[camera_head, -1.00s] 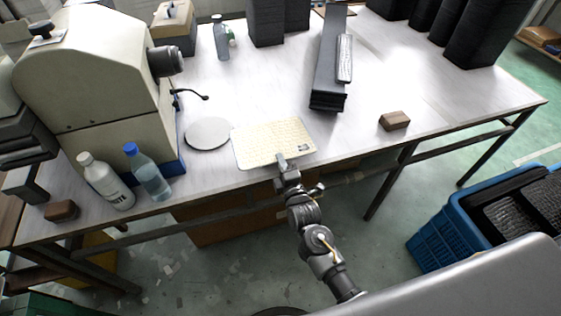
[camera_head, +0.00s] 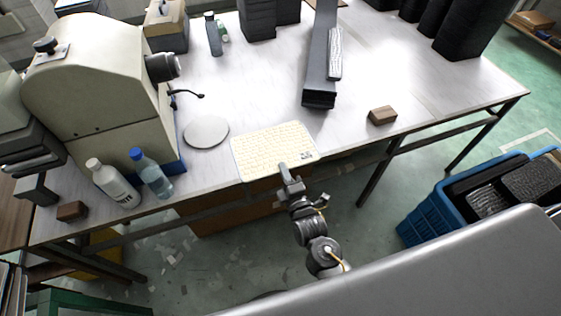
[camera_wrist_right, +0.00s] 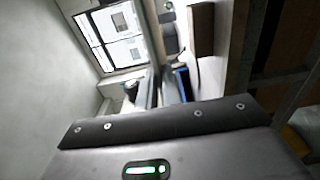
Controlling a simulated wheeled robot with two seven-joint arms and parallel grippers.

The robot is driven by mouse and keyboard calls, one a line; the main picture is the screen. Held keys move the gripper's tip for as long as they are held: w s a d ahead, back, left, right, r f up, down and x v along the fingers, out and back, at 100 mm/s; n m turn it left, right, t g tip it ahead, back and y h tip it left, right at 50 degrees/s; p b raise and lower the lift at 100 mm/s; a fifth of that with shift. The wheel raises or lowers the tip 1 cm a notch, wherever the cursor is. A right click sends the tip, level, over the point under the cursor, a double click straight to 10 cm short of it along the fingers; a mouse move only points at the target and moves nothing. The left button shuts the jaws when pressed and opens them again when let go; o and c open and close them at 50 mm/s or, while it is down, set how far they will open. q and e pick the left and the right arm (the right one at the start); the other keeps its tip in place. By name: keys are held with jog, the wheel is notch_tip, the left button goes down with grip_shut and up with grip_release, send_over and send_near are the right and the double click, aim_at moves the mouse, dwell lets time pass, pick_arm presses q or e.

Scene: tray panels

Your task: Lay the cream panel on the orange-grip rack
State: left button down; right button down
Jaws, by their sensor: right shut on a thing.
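The cream panel (camera_head: 268,146) is a thin, pale rectangle with a fine grid pattern and a small dark label near its right corner. In the head view it shows over the table's front edge, right of a round grey disc. My right gripper (camera_head: 284,169) is shut on the panel's near edge. I cannot tell whether the panel touches the table or hangs just above it. The right wrist view shows mostly a dark grey casing with a green light, and I cannot make out the panel there. I cannot make out an orange-grip rack. My left gripper is not in view.
The table (camera_head: 258,80) holds a cream machine (camera_head: 100,85), two bottles (camera_head: 152,172), the grey disc (camera_head: 206,131), a long dark stack (camera_head: 320,75) and a brown block (camera_head: 382,115). A blue crate (camera_head: 425,222) stands on the floor at right. The table's right part has free room.

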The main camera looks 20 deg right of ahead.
jog(key=shift+s+r, duration=0.1)
jog(key=shift+s, duration=0.15)
